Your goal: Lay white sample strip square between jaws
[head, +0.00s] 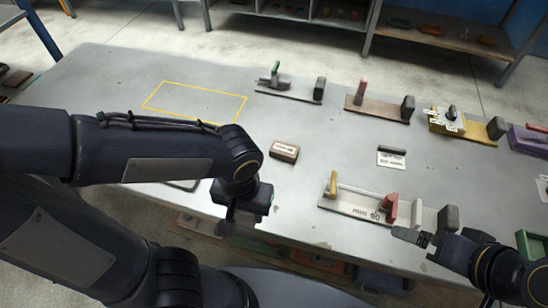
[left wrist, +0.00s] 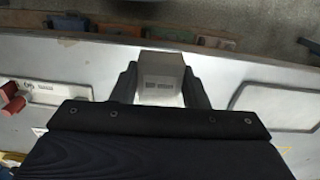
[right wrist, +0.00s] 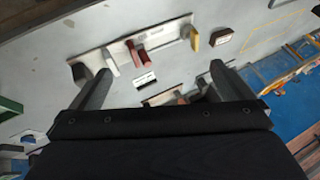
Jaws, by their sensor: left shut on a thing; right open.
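My left gripper (head: 243,212) points down near the table's front edge, left of the pale fixture. In the left wrist view its fingers (left wrist: 160,90) are shut on the white sample strip (left wrist: 160,70), a pale block with a small printed label. In the head view I cannot make the strip out. The fixture (head: 350,207) has a yellow lever (head: 332,186), a red handle (head: 390,206), a pale upright jaw (head: 416,213) and a dark grey end block (head: 447,218). No strip shows between its uprights. My right gripper (head: 412,237) is open and empty near the fixture's right end.
A brown labelled block (head: 284,151) and a card with a dark bar (head: 391,157) lie behind the fixture. Similar fixtures (head: 380,108) line the back. A flat tray (left wrist: 285,88) lies near the left gripper. The yellow outlined area (head: 195,102) is clear.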

